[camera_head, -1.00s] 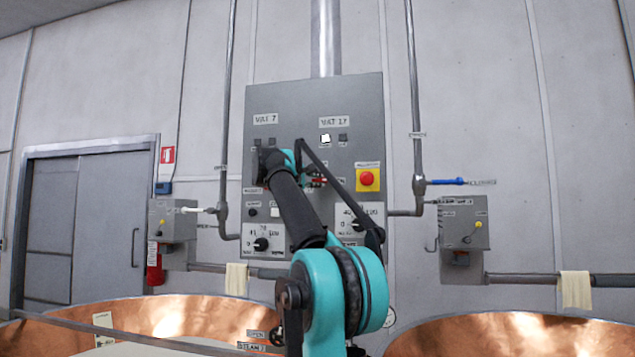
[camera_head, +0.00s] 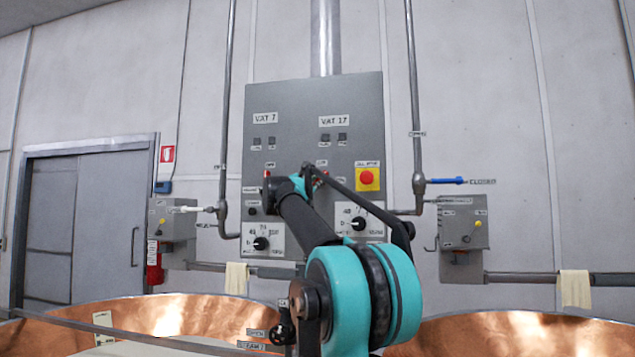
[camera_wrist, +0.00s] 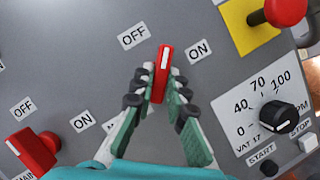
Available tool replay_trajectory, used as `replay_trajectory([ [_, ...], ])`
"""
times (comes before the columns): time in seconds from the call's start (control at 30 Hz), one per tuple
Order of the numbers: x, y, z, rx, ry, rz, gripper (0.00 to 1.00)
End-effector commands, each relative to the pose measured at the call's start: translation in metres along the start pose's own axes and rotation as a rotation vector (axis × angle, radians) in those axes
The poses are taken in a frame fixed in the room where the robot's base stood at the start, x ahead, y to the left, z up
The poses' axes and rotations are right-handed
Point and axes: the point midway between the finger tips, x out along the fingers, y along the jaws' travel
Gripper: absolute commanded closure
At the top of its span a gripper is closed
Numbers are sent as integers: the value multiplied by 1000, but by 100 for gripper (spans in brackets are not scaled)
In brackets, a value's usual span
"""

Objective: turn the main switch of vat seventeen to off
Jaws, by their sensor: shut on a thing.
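The vat 17 main switch is a red handle (camera_wrist: 164,58) with a white mark, in the wrist view. It stands nearly upright between an OFF label (camera_wrist: 133,36) on its left and an ON label (camera_wrist: 198,52) on its right. My gripper (camera_wrist: 160,86) is shut on this handle, one finger at each side. In the head view my gripper (camera_head: 308,175) is at the panel below the VAT 17 label (camera_head: 334,121), and my arm hides part of the switch. The two small lamps (camera_head: 334,137) under that label are dark.
Another red switch (camera_wrist: 33,150), with its own OFF and ON labels, is at lower left in the wrist view. A red emergency button (camera_head: 367,178) on yellow and a black speed knob (camera_wrist: 277,115) are close on the right. Copper vats (camera_head: 510,335) stand below.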

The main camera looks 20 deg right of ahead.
Motion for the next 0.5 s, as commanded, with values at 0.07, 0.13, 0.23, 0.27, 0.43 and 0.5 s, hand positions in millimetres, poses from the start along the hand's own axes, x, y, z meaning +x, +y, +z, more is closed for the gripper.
replay_trajectory([
  [0.07, 0, -2, 0, -67, 1, 26, 100],
  [0.13, 0, -3, 0, -129, 0, 51, 100],
  [0.23, 0, -4, 0, -215, 1, 87, 100],
  [0.27, 0, -4, 0, -242, 1, 98, 100],
  [0.43, 0, -5, 0, -382, 1, 157, 100],
  [0.5, 0, -5, 0, -436, 2, 179, 100],
])
